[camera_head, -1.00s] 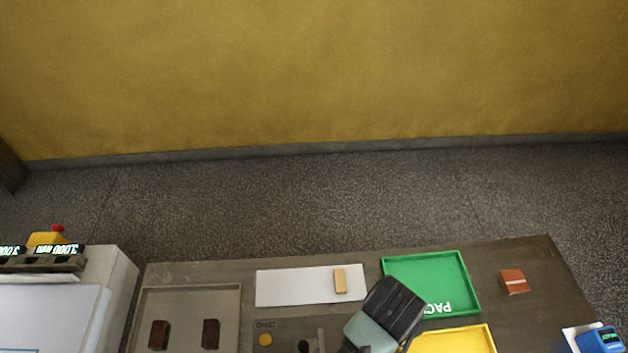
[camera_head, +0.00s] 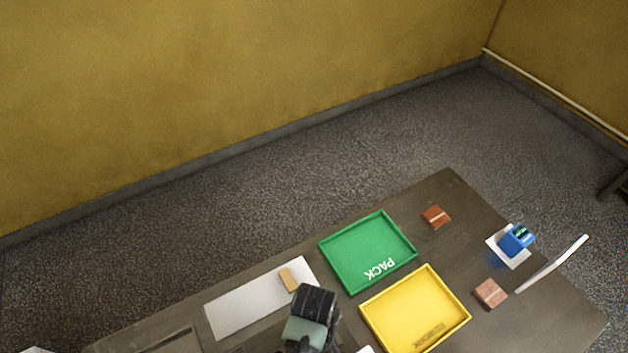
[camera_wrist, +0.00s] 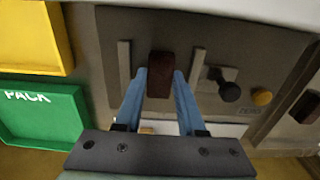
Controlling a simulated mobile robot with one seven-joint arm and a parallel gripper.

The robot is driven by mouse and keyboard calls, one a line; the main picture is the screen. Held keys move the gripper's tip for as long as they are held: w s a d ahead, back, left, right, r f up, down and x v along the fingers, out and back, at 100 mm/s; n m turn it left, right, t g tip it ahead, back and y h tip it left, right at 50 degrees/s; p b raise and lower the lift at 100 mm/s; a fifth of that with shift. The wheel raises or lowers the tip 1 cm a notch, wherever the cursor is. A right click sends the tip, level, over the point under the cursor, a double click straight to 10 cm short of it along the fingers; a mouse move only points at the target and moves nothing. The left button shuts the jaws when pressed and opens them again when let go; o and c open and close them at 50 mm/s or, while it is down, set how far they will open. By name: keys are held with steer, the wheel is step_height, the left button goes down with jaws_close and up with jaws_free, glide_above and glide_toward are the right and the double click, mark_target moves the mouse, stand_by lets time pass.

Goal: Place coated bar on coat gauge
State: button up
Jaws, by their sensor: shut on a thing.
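The coated bar (camera_wrist: 160,72) is a dark brown block in the wrist view. My gripper (camera_wrist: 160,84) has two blue fingers shut on its sides. The coat gauge (camera_wrist: 215,45) is a grey panel with upright metal pieces on both sides of the bar, a black knob (camera_wrist: 230,91) and a yellow button (camera_wrist: 262,97) near the word ZERO. The bar is over the gauge, between those pieces; I cannot tell whether it touches the panel. In the head view my gripper's body shows low in the middle, its fingertips and the bar hidden.
A green PACK tray (camera_head: 325,246) and a yellow tray (camera_head: 466,310) lie right of my gripper. A white board (camera_head: 240,305) with a tan block (camera_head: 289,279) lies left. Brown blocks (camera_head: 436,216) (camera_head: 490,292) and a blue device (camera_head: 516,240) are farther right.

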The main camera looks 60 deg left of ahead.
steer(key=shift+a+f, duration=0.1)
steer(key=shift+f, duration=0.1)
steer(key=o, duration=0.7)
step_height(320, 180, up, 12)
steer(key=shift+r, duration=0.15)
